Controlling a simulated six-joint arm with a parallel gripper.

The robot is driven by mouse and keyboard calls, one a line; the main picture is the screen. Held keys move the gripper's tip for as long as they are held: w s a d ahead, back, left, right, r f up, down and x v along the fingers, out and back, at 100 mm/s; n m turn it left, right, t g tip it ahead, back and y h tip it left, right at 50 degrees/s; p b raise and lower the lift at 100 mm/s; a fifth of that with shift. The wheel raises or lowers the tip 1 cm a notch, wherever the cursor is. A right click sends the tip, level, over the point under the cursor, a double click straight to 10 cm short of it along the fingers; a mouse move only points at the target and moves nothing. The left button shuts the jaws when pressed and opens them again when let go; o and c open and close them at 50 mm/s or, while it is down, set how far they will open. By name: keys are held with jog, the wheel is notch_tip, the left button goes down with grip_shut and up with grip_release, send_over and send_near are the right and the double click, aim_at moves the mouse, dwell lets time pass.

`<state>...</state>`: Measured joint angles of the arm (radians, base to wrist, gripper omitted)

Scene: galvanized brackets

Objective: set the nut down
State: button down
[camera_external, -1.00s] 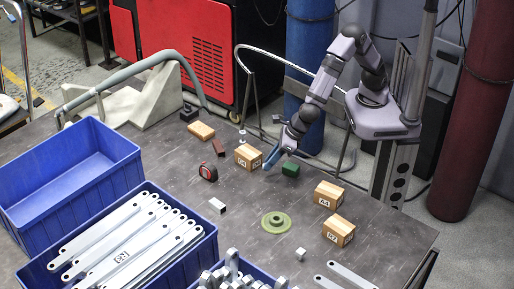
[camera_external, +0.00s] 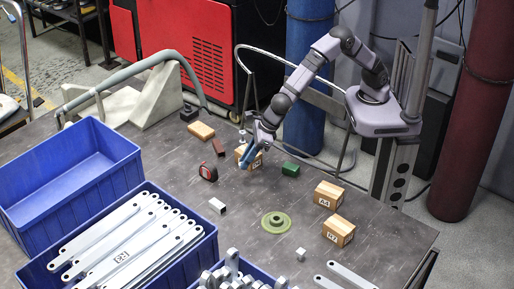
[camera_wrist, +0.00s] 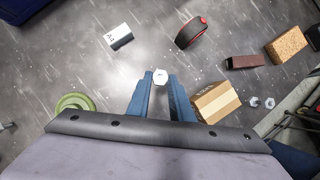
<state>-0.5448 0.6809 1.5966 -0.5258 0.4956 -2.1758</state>
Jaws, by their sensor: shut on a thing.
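The nut (camera_wrist: 160,76) is a small pale hexagonal piece between the tips of my two blue fingers in the wrist view. My gripper (camera_wrist: 160,88) is shut on it. In the external view my gripper (camera_external: 244,163) hangs low over the table, fingers pointing down, in front of a small cardboard box (camera_external: 240,152). The nut cannot be made out there. The box also shows in the wrist view (camera_wrist: 216,102), just right of the fingers. I cannot tell whether the nut touches the table.
A tape measure (camera_external: 208,172) and a white block (camera_external: 217,205) lie left of my gripper. A green block (camera_external: 290,169) and a green disc (camera_external: 277,223) lie to the right and in front. Blue bins (camera_external: 130,160) fill the left. The table (camera_external: 245,195) between is bare.

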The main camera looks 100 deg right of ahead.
jog(key=w+n+y, duration=0.1)
jog(key=w+n, duration=0.1)
jog(key=w, duration=0.4)
jog(key=shift+s+f, duration=0.15)
jog(key=shift+f, duration=4.65)
jog(key=shift+f, duration=0.1)
jog(key=c, duration=1.6)
grip_release()
jog(key=shift+s+r, duration=0.1)
jog(key=shift+r, duration=0.35)
jog(key=v, duration=1.1)
jog(key=shift+s, duration=0.25)
